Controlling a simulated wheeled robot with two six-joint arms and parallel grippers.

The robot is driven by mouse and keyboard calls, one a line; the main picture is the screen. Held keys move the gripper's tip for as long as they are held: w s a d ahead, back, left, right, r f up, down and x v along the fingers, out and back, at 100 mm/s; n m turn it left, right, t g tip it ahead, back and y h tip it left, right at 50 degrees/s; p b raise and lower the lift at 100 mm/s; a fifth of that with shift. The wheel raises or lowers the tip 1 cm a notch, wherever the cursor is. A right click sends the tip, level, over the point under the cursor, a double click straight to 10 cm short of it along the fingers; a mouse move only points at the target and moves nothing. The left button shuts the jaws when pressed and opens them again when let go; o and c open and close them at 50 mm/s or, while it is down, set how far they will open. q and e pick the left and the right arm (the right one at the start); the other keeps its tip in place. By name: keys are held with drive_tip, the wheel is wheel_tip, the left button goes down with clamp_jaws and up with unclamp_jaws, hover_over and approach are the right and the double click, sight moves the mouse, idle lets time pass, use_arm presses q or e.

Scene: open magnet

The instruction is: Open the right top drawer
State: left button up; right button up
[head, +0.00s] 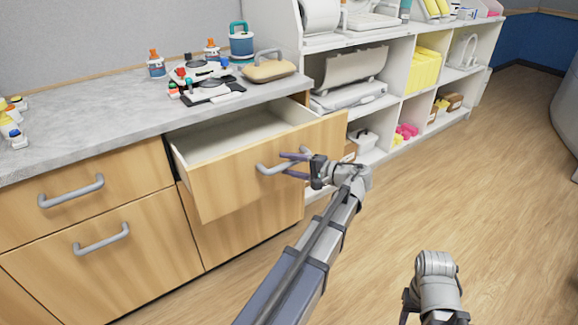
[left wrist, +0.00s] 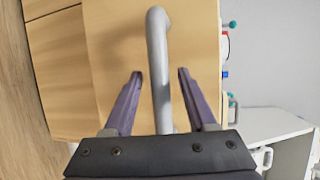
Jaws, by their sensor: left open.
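The right top drawer (head: 240,185) has a light wood front and is pulled well out, with its pale, empty-looking inside showing. Its grey bar handle (head: 268,168) is on the front. My left gripper (head: 297,165) is at the right part of this handle. In the left wrist view, the handle (left wrist: 158,70) runs between the two purple fingers of my left gripper (left wrist: 160,85), with a gap on each side. The fingers are open around the bar. My right gripper cannot be made out; only part of my right arm shows at the lower right.
The grey counter (head: 100,120) holds bottles, a teal-handled container (head: 241,42) and a tan bag-like item (head: 268,68). Two shut drawers (head: 90,205) are at left. White shelves (head: 400,75) stand behind the drawer. The wood floor (head: 450,170) at right is clear.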

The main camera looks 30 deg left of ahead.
use_arm(q)
drive_tip(key=shift+a, duration=0.1)
clamp_jaws()
idle(0.4)
idle(1.0)
